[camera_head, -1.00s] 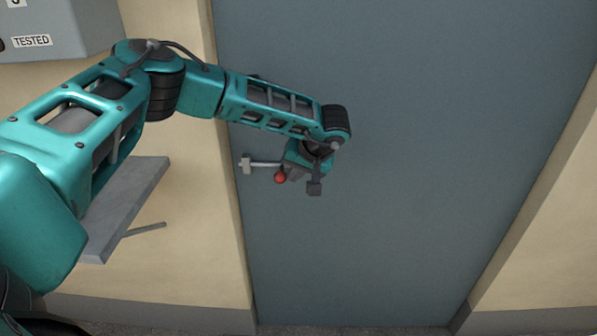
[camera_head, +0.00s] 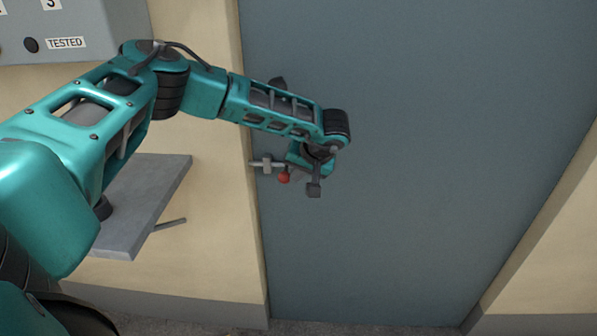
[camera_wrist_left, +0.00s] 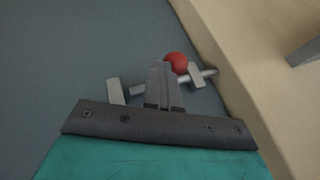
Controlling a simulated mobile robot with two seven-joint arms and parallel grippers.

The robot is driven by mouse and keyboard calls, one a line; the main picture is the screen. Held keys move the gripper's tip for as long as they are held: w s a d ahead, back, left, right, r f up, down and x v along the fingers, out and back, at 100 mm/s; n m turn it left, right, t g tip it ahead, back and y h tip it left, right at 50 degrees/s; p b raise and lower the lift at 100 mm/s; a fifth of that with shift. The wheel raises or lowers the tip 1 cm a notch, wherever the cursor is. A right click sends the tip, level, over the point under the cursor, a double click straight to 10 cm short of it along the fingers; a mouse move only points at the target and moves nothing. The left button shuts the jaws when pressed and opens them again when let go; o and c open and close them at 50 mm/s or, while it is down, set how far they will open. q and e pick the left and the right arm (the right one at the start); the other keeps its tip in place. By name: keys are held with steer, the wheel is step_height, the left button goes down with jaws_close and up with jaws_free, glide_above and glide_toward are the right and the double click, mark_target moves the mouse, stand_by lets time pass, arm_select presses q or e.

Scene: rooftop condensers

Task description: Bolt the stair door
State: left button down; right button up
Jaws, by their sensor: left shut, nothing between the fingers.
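The grey-blue stair door (camera_head: 430,130) fills the middle of the head view and looks closed. Its bolt is a metal rod with a red knob (camera_head: 284,177), running through a pale bracket (camera_head: 266,163) near the door's left edge. In the left wrist view the red knob (camera_wrist_left: 176,63) is close to one bracket (camera_wrist_left: 195,75), and the rod tip (camera_wrist_left: 214,72) reaches the door's edge by the frame. A second bracket (camera_wrist_left: 116,91) stands further along. My left gripper (camera_wrist_left: 163,78) is shut and empty, beside the knob, apparently against it. My right gripper is out of view.
A cream wall (camera_head: 215,240) borders the door on the left, with another on the right. A grey slab-like shelf (camera_head: 150,190) and a grey box labelled TESTED (camera_head: 95,25) are on the left wall, near my left arm. The door's right side is clear.

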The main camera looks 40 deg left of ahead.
arm_select(q)
steer(key=d+r+p, duration=0.1)
steer(key=d+r, duration=0.8)
steer(key=shift+s+p, duration=0.25)
steer(key=shift+p, duration=0.1)
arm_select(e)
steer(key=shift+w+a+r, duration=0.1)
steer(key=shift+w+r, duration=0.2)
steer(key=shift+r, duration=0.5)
